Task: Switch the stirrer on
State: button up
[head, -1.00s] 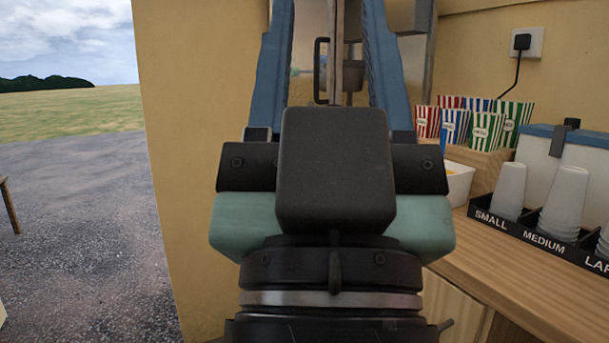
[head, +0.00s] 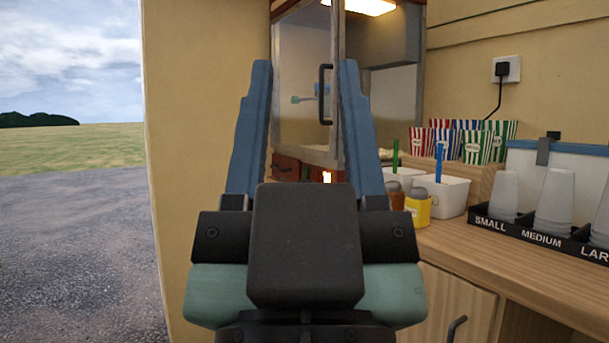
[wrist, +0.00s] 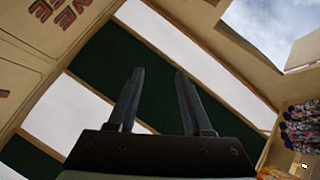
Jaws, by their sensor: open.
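My gripper (head: 304,66) is open and empty, its two blue fingers pointing up and away in the head view. It also shows in the wrist view (wrist: 159,72). Beyond it stands a glass-fronted cabinet (head: 393,92) with a dark vertical handle (head: 325,95) and a red base (head: 288,166). The right finger and my gripper body hide part of the base. I cannot make out a stirrer or which control belongs to it.
On the counter (head: 455,243) at right are white tubs (head: 446,194), a yellow jar (head: 418,206), striped popcorn boxes (head: 485,145) and a cup rack (head: 530,232). A wall socket (head: 507,69) is above. A beige wall (head: 200,120) stands left. The wrist view faces a striped roof (wrist: 95,60).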

jog(key=shift+r+p, duration=0.3)
jog(key=c, duration=0.5)
notch_tip(320, 180, up, 34)
jog(key=p, duration=3.4)
jog(key=shift+r, duration=0.15)
grip_shut()
jog(key=shift+a, duration=0.1)
